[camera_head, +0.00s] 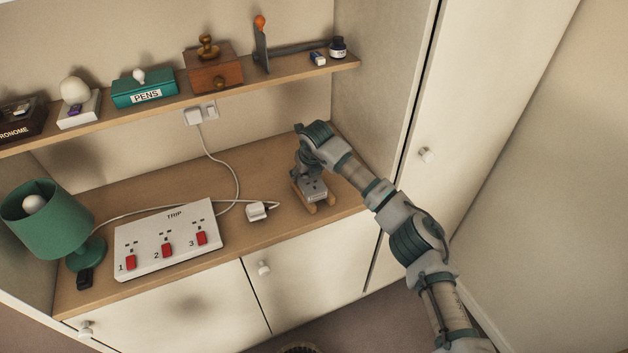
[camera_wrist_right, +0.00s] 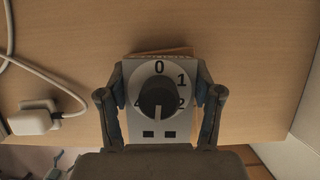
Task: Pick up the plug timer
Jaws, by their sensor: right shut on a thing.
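The plug timer (camera_wrist_right: 143,125) is a grey box with a black dial, the numbers 0, 1, 2 and 4, and two dark slots. In the wrist view my right gripper (camera_wrist_right: 160,108) has one finger on each side of it and is shut on it. In the head view the plug timer (camera_head: 314,187) shows under my right gripper (camera_head: 311,183) at the right end of the desk, over a small wooden stand (camera_head: 328,199). I cannot tell whether it touches the stand. My left gripper is not in view.
A white trip board (camera_head: 150,240) with red switches lies left on the wooden desk (camera_head: 270,163). A white plug (camera_head: 257,211) with a cable lies between it and the timer. A green lamp (camera_head: 45,220) stands far left. A shelf (camera_head: 290,76) with several objects runs above.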

